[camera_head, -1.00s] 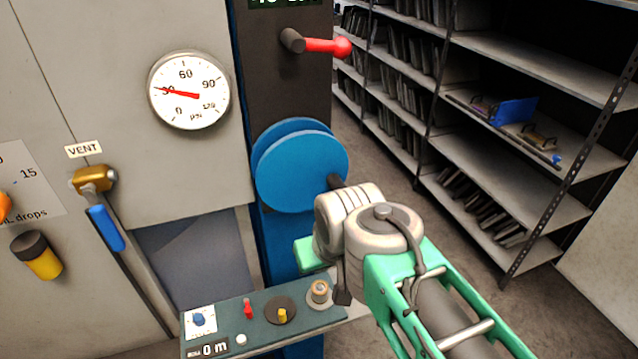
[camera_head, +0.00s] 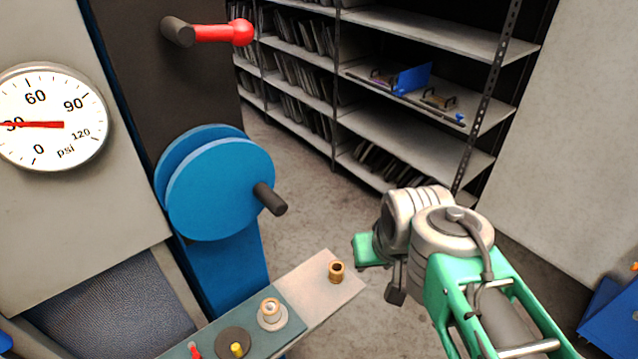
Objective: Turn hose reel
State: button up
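The blue hose reel (camera_head: 215,190) is a pair of round discs on a blue upright at the left of the head view. A dark crank handle (camera_head: 270,198) sticks out from the right side of its front disc. My gripper (camera_head: 375,262) is to the right of the reel and lower, clear of the handle. Only its green and dark end parts show, and I cannot make out its fingers or whether it holds anything.
A red-knobbed lever (camera_head: 215,33) is above the reel. A pressure gauge (camera_head: 50,118) is at the left. A control panel (camera_head: 255,335) with knobs and a small brass cup (camera_head: 336,271) juts out below. Metal shelves (camera_head: 420,125) stand behind, with bare floor between.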

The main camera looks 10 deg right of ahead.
aim_at(213, 181)
jog(key=z, duration=0.05)
jog(key=k, duration=0.85)
jog(key=u, duration=1.7)
